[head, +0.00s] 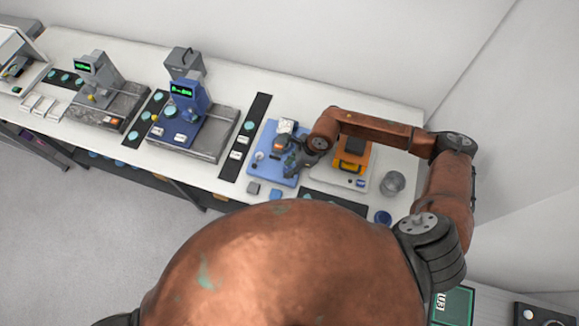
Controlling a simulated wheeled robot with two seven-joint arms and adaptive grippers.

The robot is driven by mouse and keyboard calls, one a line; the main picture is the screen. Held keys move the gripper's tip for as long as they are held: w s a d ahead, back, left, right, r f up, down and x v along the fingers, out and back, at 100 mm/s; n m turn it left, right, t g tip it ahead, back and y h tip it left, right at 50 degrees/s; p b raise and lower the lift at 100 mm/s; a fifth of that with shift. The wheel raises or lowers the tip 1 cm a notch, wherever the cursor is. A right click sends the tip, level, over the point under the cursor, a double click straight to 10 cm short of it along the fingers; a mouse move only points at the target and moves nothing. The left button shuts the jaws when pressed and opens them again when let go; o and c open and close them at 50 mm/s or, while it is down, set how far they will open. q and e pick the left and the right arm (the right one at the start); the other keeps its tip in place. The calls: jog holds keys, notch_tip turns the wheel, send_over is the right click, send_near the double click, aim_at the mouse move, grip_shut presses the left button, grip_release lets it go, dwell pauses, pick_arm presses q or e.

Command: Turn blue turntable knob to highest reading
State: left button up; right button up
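A blue flat-based device (285,180) sits on the white bench right of centre, probably the blue turntable. A small pale round part (259,156), possibly its knob, shows at its left side. My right gripper (291,164) reaches in from the right, low over the middle of this device, and hides part of it. Its fingers are too small and dark to tell whether they are open, or whether they touch anything. My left gripper is out of view. A blue instrument (190,108) with a green lit display stands farther left; its digits are too small to read.
A grey instrument (100,80) with a green display stands at the left. A black strip (245,135) lies left of the blue device. An orange and black unit (350,157) on a pale base and a grey round container (392,183) stand to the right, beneath and beside my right arm.

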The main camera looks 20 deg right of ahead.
jog(key=c, duration=0.7)
jog(key=shift+m+t+h+b, duration=0.45)
jog(key=shift+m+t, duration=0.25)
jog(key=shift+m, duration=1.4)
jog(key=o, duration=1.2)
jog(key=shift+s+r, duration=0.1)
jog(key=shift+r, duration=0.05)
jog(key=v, duration=0.7)
jog(key=shift+r, duration=0.1)
